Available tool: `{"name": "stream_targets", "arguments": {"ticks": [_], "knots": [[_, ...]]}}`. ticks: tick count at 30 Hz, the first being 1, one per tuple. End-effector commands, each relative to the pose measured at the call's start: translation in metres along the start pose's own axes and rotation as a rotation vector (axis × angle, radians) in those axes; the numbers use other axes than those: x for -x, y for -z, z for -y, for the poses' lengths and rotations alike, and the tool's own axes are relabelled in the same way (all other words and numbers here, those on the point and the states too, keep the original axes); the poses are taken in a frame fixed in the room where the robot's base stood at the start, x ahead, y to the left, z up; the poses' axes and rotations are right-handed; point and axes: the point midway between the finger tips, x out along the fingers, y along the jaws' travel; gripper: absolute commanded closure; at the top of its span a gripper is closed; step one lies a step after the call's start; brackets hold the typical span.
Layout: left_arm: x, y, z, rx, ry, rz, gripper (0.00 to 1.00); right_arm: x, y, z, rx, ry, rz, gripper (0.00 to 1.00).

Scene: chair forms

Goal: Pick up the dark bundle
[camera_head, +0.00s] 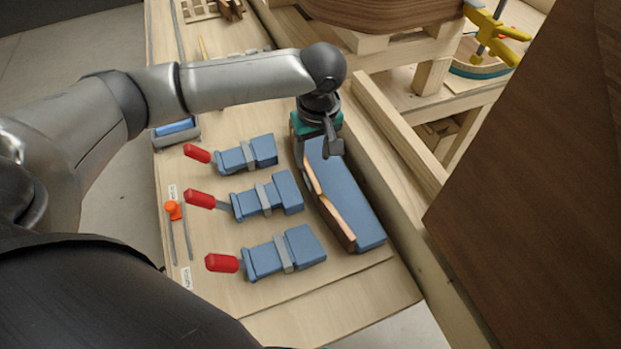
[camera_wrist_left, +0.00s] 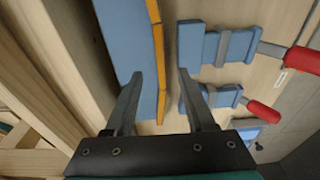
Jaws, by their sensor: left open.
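No bundle that is plainly dark shows. The nearest match is a long blue padded bundle (camera_head: 352,205) with orange-brown wooden strips along one side, lying on the bench. In the left wrist view the bundle (camera_wrist_left: 130,35) runs up from between my fingers, and its orange edge lies in the gap. My left gripper (camera_head: 328,148) is open and points down over the bundle's far end. In the left wrist view the gripper (camera_wrist_left: 160,75) has its fingers apart; I cannot tell if they touch the bundle. My right gripper is out of view.
Three blue-wrapped tools (camera_head: 265,198) with red handles lie left of the bundle. A wooden rail (camera_head: 400,130) runs close along its right. A dark brown panel (camera_head: 535,190) stands at the right. A blue-topped box (camera_head: 176,131) sits at the bench's left edge.

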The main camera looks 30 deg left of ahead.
Motion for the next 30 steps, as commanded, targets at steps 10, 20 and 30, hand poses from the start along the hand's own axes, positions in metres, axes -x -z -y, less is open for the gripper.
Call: {"name": "stream_targets", "arguments": {"ticks": [10,20,30], "knots": [[-0.031,0.0,0.001,-0.001,0.002,0.0,0.45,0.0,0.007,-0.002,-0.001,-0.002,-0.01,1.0],[-0.071,0.002,0.001,-0.001,-0.001,-0.001,0.45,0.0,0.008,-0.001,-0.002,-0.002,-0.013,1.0],[-0.071,0.002,0.001,-0.001,-0.002,0.0,0.57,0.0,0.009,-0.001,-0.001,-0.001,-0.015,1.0]]}}
